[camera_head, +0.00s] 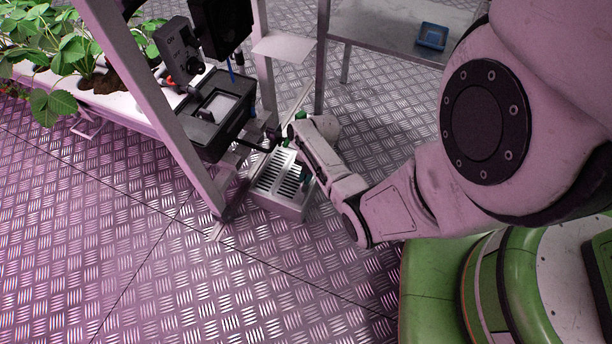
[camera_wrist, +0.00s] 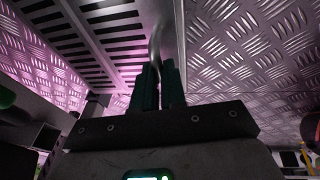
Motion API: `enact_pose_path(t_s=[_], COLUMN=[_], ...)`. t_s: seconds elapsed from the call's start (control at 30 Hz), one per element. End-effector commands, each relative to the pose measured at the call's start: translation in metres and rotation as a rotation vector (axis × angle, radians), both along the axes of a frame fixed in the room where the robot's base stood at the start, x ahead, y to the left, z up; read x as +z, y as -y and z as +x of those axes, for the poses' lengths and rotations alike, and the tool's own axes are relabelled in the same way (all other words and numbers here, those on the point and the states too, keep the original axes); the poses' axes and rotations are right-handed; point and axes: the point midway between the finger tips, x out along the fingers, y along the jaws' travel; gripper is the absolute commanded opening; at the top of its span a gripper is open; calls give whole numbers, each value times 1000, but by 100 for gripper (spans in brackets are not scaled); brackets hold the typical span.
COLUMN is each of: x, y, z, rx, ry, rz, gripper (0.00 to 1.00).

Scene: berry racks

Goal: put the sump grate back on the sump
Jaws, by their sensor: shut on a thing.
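The sump grate (camera_head: 280,176) is a pale metal plate with rows of dark slots, low beside the rack leg. It appears over the top of the sump (camera_head: 284,207), a light metal box on the floor. I cannot tell whether it rests fully in the opening or sits slightly above it. In the wrist view the slotted grate (camera_wrist: 112,24) fills the upper left, and a bent metal handle (camera_wrist: 155,42) rises from it. My gripper (camera_wrist: 160,70) has its dark green fingers shut on this handle. In the head view my arm partly hides the grate's right side.
A black tank (camera_head: 213,115) and a rack post (camera_head: 165,110) stand close left of the sump. A planted trough (camera_head: 110,98) is at upper left. A metal table (camera_head: 385,28) with a blue tray (camera_head: 433,36) is behind. The patterned floor (camera_head: 170,270) in front is clear.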

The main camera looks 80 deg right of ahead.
Motion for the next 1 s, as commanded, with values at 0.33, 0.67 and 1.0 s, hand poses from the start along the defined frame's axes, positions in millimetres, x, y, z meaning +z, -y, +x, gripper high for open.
enact_pose_path(t_s=[0.33, 0.67, 1.0], x=[-1, 12, 77], y=[0, 2, 15], z=[0, -1, -14], rx=[0, 0, 0], ry=[0, 1, 1], rz=[0, -1, -1], gripper=[36, 36, 36])
